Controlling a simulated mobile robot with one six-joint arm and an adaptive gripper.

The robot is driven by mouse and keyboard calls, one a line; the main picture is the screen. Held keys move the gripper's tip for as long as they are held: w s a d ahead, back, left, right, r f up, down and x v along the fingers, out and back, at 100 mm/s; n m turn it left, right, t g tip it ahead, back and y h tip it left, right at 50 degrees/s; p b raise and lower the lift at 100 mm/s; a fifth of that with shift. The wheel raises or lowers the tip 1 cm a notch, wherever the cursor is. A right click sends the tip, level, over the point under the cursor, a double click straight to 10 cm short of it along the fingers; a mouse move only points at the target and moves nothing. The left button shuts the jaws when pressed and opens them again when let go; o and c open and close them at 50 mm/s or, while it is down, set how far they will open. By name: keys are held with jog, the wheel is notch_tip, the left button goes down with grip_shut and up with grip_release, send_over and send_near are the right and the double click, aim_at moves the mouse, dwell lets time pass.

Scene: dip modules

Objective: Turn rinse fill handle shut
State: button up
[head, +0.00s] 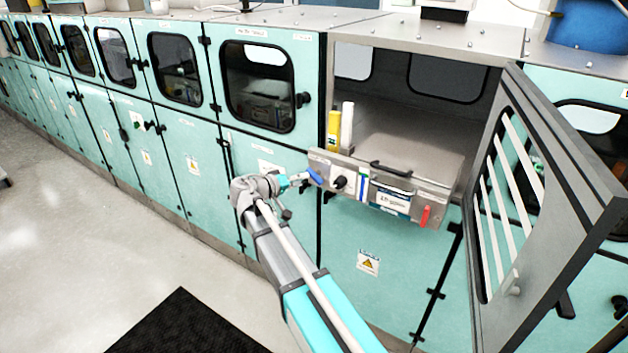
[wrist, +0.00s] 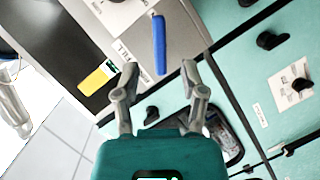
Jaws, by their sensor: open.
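A blue lever handle (head: 315,176) sits at the left end of the steel panel (head: 350,165) under the open compartment. It also shows in the wrist view (wrist: 159,42), standing upright in the picture. A red handle (head: 425,216) hangs at the panel's right end. No label naming either handle as rinse fill is readable. My gripper (head: 298,181) is just left of the blue handle. In the wrist view my gripper (wrist: 159,72) is open, and the handle's lower end lies in line with the gap between the fingertips. I cannot tell whether they touch it.
A black knob (head: 340,182) is right of the blue handle. A yellow bottle (head: 333,130) and a white bottle (head: 347,124) stand above the panel. An open door (head: 545,200) juts out at right.

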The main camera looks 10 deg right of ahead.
aim_at(312, 178)
jog(key=shift+b+x, duration=0.5)
jog(key=shift+x, duration=2.3)
grip_shut()
